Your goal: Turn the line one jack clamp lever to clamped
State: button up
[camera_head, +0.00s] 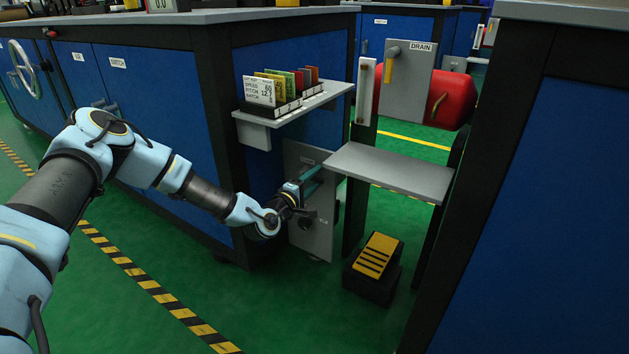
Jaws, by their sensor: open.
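My gripper (314,180), with teal fingers, is open in front of a low grey panel (318,243) on the end of the blue cabinet. Its fingertips point up and right, toward the panel's upper part. A dark round knob or pivot (306,221) shows on the panel just below the gripper. I cannot make out the clamp lever for certain; my gripper and wrist cover part of the panel. Small labels on the panel are too small to read. Whether the fingers touch anything cannot be told.
A grey shelf (257,120) with coloured cards juts out above my gripper. A grey ledge (392,171) is close on the right. A DRAIN panel (405,95) with a yellow handle stands behind. Green floor is open in front.

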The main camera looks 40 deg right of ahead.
grip_shut()
dwell(0.3)
dwell(1.1)
